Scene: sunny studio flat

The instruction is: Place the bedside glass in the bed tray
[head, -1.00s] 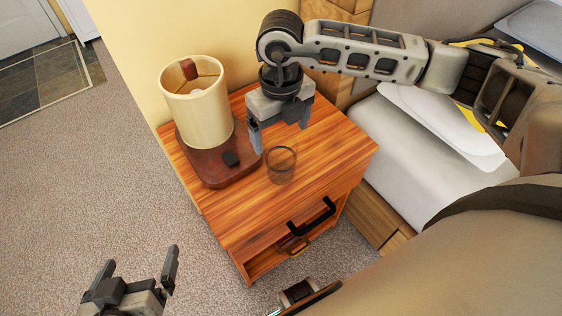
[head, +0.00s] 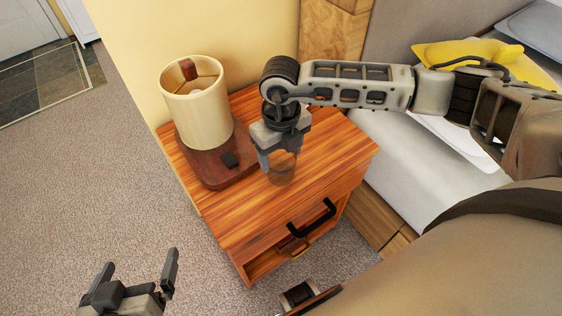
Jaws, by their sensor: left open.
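The bedside glass (head: 283,172), clear and dark-tinted, stands upright on the wooden nightstand (head: 335,150). My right gripper (head: 281,158) points down at it, with one finger on the left side of the glass and the other on the right. The upper part of the glass is hidden by the gripper; whether the fingers touch it is not clear. My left gripper (head: 140,270) is open and empty, low at the left above the carpet. A flat white thing (head: 452,136) on the bed, partly hidden by my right arm, may be the bed tray.
A lamp with a cream shade (head: 197,112) stands on a dark wooden base (head: 208,172), close left of the glass. The nightstand has a black handle (head: 312,218) and an open space below. The bed (head: 405,180) with a yellow cushion (head: 455,54) is at right.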

